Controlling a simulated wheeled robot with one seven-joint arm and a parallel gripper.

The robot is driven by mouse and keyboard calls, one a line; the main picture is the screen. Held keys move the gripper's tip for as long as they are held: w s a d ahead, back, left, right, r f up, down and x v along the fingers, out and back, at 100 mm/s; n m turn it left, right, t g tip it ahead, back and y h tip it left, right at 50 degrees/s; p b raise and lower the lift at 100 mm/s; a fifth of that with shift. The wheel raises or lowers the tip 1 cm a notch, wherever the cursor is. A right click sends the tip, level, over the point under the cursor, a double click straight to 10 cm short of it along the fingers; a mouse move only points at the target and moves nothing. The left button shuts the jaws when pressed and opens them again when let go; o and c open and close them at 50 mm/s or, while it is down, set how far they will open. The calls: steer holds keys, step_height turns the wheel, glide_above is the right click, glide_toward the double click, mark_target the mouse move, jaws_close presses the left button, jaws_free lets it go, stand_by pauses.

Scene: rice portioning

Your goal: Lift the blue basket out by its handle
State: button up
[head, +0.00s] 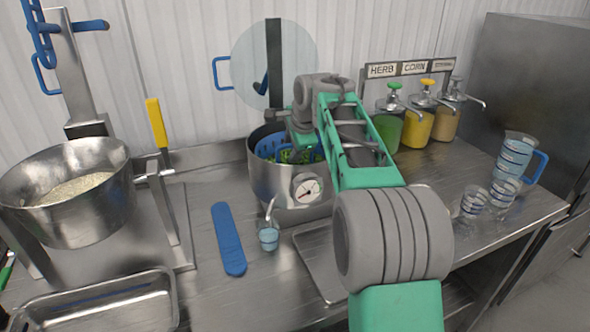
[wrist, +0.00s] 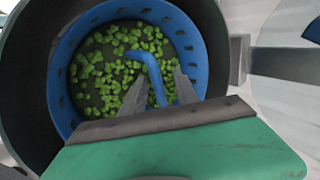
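The blue basket (head: 268,148) sits inside a round steel pot (head: 262,182) with a dial on its front, in the middle of the head view. In the wrist view the basket (wrist: 64,88) has a slotted wall and holds many small green pieces. Its blue bent handle (wrist: 153,70) rises near the middle of the view. My gripper (wrist: 160,78) reaches over the basket, with one finger on each side of the handle. The fingers are apart, and a gap shows between the handle and the right finger. In the head view my arm hides the fingers.
A steel bowl of rice (head: 70,190) stands at left. Pump jars (head: 418,122) and measuring cups (head: 507,172) stand at right. A flat tray (head: 318,262) lies partly under my arm.

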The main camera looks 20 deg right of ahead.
steer(key=shift+w+f, duration=0.35)
steer(key=shift+f, duration=0.05)
steer(key=shift+s+d, duration=0.1)
jaws_close()
stand_by(0.9)
steer(key=shift+r, duration=0.2)
